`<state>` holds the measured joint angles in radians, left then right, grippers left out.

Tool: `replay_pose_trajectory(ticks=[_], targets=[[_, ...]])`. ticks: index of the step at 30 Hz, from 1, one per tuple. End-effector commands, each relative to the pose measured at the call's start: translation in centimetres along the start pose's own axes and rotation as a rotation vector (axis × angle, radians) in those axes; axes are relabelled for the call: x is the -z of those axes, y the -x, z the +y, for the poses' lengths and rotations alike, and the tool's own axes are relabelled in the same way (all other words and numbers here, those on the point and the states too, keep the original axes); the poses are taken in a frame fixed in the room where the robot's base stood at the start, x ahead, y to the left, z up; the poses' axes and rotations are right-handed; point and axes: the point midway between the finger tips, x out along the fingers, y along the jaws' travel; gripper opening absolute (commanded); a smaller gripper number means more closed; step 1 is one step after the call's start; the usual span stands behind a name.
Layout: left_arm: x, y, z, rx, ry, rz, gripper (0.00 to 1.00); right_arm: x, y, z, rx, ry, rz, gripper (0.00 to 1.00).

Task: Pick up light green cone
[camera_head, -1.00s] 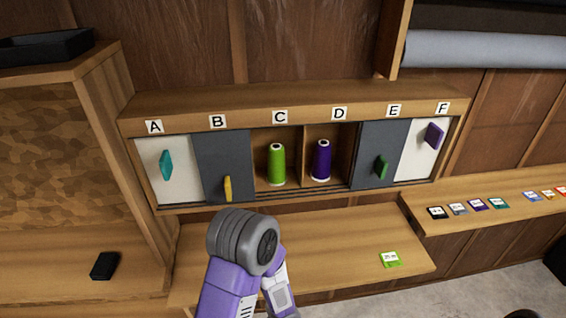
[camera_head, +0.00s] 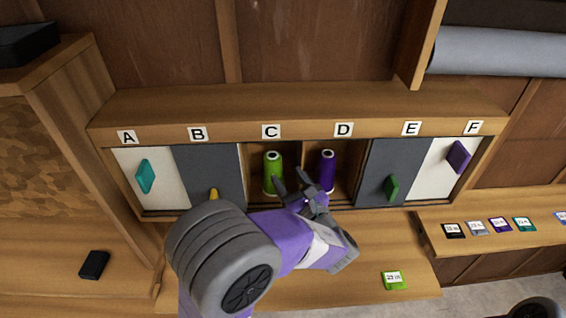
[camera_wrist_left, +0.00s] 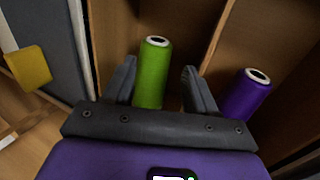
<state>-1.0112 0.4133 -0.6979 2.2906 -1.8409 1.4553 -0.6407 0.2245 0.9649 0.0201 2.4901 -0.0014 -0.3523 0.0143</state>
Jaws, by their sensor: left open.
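The light green cone (camera_head: 271,172) stands upright in compartment C of the wall cabinet. My left gripper (camera_head: 293,184) is in front of compartments C and D, its fingers near the cone's lower right in the head view. In the left wrist view the green cone (camera_wrist_left: 153,75) shows between the two open fingers of my left gripper (camera_wrist_left: 160,85), nearer the left finger. Whether the fingers touch it I cannot tell. The cone's lower part is hidden behind the gripper there. My right gripper is not seen.
A purple cone (camera_head: 326,170) stands in compartment D, right of the divider (camera_head: 301,155). It also shows in the wrist view (camera_wrist_left: 245,95). Sliding doors with a teal handle (camera_head: 146,176), yellow handle (camera_head: 213,194), green handle (camera_head: 391,187) and purple handle (camera_head: 458,157) flank the openings.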

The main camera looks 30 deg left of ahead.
Motion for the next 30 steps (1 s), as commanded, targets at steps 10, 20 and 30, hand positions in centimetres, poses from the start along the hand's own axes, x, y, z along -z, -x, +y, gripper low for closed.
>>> replay_pose_trajectory(ticks=[10, 20, 30], targets=[[0.4, -4.5, 0.0, -0.005, -0.001, 0.001, 0.56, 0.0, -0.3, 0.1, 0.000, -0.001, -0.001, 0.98], [0.4, -7.1, -0.1, -0.001, 0.000, 0.002, 0.56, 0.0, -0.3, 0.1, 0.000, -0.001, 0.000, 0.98], [0.5, -7.0, -0.1, -0.001, 0.000, 0.003, 0.26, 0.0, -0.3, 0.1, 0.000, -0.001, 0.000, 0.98]])
